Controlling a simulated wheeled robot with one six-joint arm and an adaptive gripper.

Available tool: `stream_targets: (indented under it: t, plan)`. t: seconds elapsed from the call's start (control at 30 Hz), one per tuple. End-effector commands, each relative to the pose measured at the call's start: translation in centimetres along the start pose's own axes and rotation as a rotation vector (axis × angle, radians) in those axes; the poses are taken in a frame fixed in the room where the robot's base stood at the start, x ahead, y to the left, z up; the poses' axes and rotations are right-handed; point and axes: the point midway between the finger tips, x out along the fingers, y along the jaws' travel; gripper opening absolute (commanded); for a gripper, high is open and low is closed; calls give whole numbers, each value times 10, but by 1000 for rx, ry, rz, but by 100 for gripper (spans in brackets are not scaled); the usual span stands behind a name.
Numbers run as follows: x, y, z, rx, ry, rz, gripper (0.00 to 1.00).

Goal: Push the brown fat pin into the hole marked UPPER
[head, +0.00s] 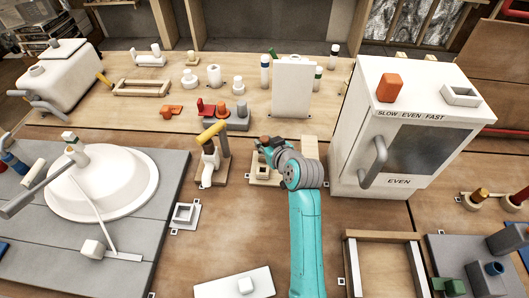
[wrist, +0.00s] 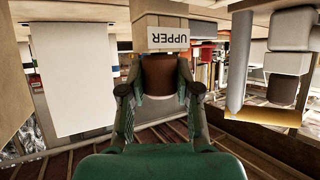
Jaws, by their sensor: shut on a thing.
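The brown fat pin (wrist: 160,74) is between the two fingers of my gripper (wrist: 159,92) in the wrist view. My gripper is shut on it. A light wooden block with a white label reading UPPER (wrist: 168,38) is directly beyond the pin. The pin's far end meets or overlaps the block in this view; the hole is hidden, and I cannot tell how deep the pin is. In the head view my gripper (head: 268,149) is at a small wooden stand (head: 262,179) in the middle of the table, and it partly covers the stand.
A white cabinet (head: 345,145) with a grey handle stands close on the right. A yellow-topped tap-like piece (head: 211,134) is just left of my gripper. A white upright panel (head: 293,88) stands behind. A wooden frame (head: 384,236) lies in front to the right.

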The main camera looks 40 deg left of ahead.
Motion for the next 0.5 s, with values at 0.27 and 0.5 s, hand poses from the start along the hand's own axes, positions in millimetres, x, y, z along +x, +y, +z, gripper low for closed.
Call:
stream_targets:
  t: [0.27, 0.5]
  plan:
    - [1, 0, 2, 0, -1, 0, 0]
    - [1, 0, 2, 0, -1, 0, 61]
